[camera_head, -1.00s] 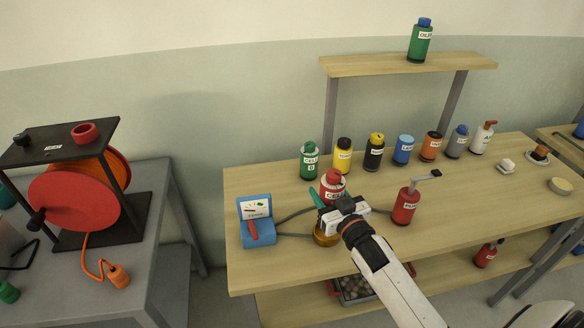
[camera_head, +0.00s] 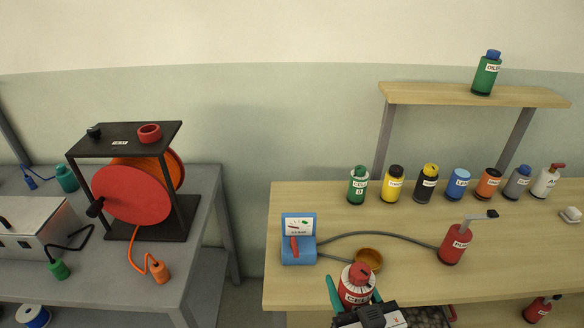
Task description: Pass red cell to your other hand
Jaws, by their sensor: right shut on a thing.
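The red cell (camera_head: 355,287) is a red bottle with a white label band and a red cap, at the bottom of the head view. My right gripper (camera_head: 352,296) is shut on it, with a teal finger on each side. It is held in front of the wooden bench's near edge, and its lower part is hidden by the gripper. My left gripper is not in view.
An amber round dish (camera_head: 369,259) sits on the wooden bench (camera_head: 400,280), beside a blue gauge box (camera_head: 299,240) hosed to a red pump bottle (camera_head: 455,243). Several bottles line the back. A red cable reel (camera_head: 132,190) stands on the grey table at left.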

